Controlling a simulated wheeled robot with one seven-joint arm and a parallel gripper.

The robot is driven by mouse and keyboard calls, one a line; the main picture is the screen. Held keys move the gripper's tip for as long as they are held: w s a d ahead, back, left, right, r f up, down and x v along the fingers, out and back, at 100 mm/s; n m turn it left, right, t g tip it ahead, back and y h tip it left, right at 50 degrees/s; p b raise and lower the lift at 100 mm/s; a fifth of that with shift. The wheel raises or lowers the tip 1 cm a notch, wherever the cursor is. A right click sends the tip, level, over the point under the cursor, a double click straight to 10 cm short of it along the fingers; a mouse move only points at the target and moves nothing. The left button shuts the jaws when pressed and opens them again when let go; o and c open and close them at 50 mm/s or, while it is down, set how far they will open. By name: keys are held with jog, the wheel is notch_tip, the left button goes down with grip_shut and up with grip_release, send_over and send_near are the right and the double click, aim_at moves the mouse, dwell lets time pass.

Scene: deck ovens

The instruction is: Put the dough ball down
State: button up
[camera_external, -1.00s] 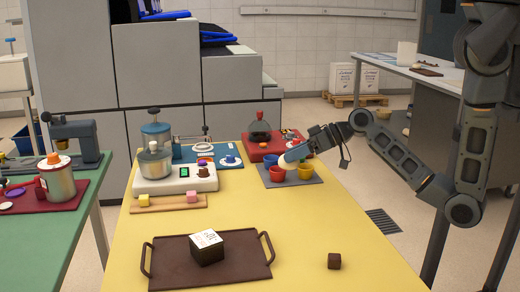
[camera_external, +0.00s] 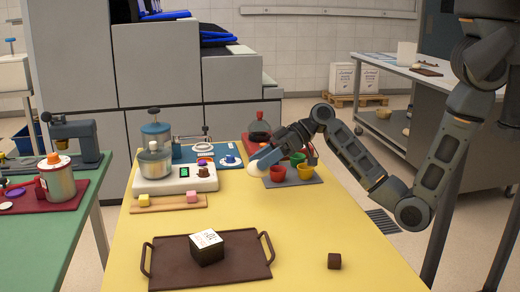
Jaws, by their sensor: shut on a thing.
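The dough ball (camera_external: 253,168) is a small pale lump at the tip of my gripper (camera_external: 262,161). My gripper is shut on it, coming in from the right over the yellow table (camera_external: 330,215). The ball is just left of the red cup and right of the white scale. I cannot tell exactly how high it is above the table.
A grey mat (camera_external: 312,181) holds a red cup (camera_external: 277,173), a yellow cup (camera_external: 305,171) and others. The white scale (camera_external: 178,183) stands left. The table's middle is clear.

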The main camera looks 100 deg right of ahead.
aim_at(254, 176)
jog(key=w+a+f, duration=0.3)
jog(key=w+a, duration=0.1)
jog(key=shift+f, duration=2.15)
jog(key=shift+f, duration=0.1)
jog(key=o, duration=1)
jog(key=shift+s+d, duration=0.1)
jog(key=shift+s, duration=0.05)
jog(key=v, duration=1.2)
